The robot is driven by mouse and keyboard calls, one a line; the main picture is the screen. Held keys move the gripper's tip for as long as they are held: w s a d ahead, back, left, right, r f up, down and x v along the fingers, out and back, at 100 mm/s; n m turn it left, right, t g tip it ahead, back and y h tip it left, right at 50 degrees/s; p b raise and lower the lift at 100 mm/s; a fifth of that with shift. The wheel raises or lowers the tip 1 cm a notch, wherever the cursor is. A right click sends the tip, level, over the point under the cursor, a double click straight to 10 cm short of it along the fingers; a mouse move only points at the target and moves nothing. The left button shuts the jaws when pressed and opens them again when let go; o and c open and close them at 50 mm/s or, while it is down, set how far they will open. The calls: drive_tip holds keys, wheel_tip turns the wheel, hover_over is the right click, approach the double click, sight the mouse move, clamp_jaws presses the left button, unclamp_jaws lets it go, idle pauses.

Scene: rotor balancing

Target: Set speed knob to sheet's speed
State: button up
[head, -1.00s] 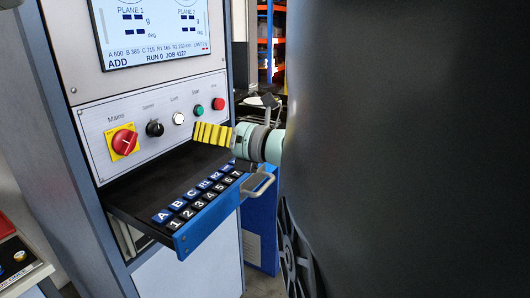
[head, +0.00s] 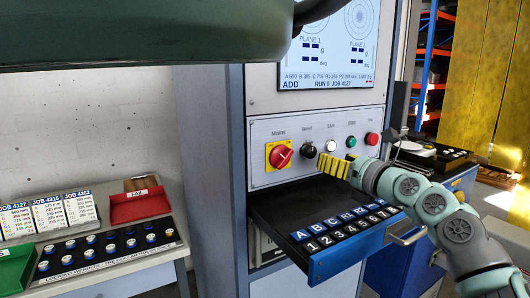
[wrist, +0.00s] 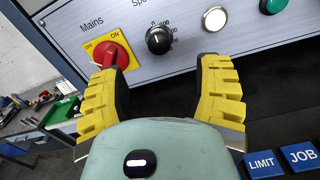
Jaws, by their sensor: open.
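The black speed knob (head: 308,150) is on the white control panel (head: 262,130), between the red mains switch and a white button. In the wrist view the knob (wrist: 159,40) has a white pointer line and small marks too blurred to read. My gripper (head: 333,165), with ribbed yellow fingers, is open and empty in front of the panel. In the wrist view the knob lies beyond and between the fingertips, apparently untouched. Job sheets stand at the left; the JOB 4127 sheet (head: 15,217) is among them, its lines too small to read surely. The screen (head: 328,50) reads JOB 4127.
The red mains switch (head: 280,155) on its yellow plate is close left of the knob. An open drawer (head: 265,215) with blue and black keys juts out below my gripper. A side table holds a red FAIL tray (head: 140,205) and a green tray (head: 14,266).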

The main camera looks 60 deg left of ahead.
sight(312, 152)
drive_tip(key=a, duration=0.7)
drive_tip(key=shift+w+a+p, duration=0.1)
drive_tip(key=shift+w+p, duration=0.05)
drive_tip(key=shift+p, duration=0.25)
drive_tip(key=shift+a, duration=0.7)
drive_tip(key=shift+w+d, duration=0.1)
clamp_jaws()
